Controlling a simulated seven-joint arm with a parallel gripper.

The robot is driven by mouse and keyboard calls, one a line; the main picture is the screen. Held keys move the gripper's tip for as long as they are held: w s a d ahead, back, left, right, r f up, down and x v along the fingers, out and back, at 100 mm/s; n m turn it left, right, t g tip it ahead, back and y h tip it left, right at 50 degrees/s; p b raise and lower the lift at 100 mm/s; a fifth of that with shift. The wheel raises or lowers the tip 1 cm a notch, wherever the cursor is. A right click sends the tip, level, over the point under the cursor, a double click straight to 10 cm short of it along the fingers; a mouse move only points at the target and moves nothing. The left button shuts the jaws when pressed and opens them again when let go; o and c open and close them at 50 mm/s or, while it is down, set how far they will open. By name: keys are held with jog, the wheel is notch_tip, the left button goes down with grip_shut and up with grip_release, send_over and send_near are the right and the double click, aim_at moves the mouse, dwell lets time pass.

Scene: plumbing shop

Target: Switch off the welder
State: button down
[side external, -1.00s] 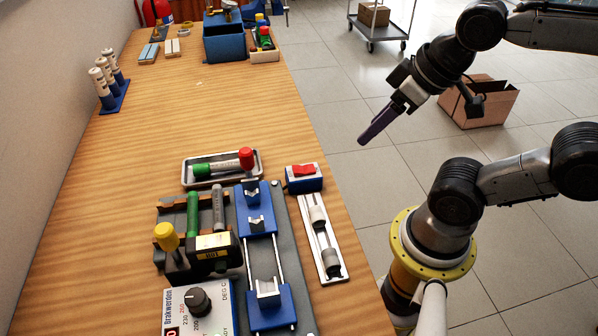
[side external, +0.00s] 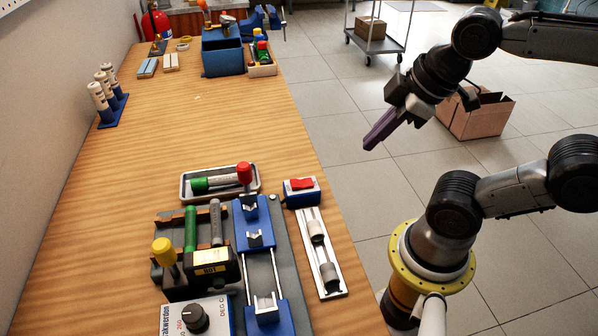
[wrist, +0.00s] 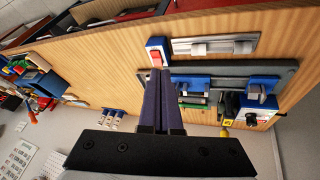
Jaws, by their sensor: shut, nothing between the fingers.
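A white control unit with a black dial and temperature numbers (side external: 196,318) sits at the bench's near end; its lower part is cut off. Behind it is a dark welder block with a yellow label (side external: 210,268). A blue box with a red rocker switch (side external: 301,185) stands near the bench's right edge; it also shows in the wrist view (wrist: 156,56). Which way the rocker is pressed is unclear. My gripper (side external: 370,145) is shut and empty, above and right of the switch box, apart from it. In the wrist view its purple fingers (wrist: 160,76) point towards the switch box.
Beside the switch are a blue clamp jig (side external: 262,275), a rail with grey pipe pieces (side external: 322,262) and a tray with red and green-handled tools (side external: 222,183). A blue box (side external: 222,58) stands far back. The middle bench is clear.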

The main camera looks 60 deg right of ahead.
jog(key=w+r+n, duration=0.1)
jog(key=n, duration=0.5)
jog(key=n+g+y, duration=0.1)
jog(key=n+g, duration=0.3)
jog(key=n, duration=1.2)
send_over(297, 183)
jog(key=s+d, duration=0.1)
jog(key=s, duration=0.1)
jog(key=shift+w+d+f, duration=0.2)
jog(key=shift+w, duration=0.05)
jog(key=f, duration=0.9)
jog(key=w+a+f, duration=0.1)
jog(key=f, duration=0.4)
jog(key=shift+w+a, duration=0.1)
jog(key=shift+g, duration=0.3)
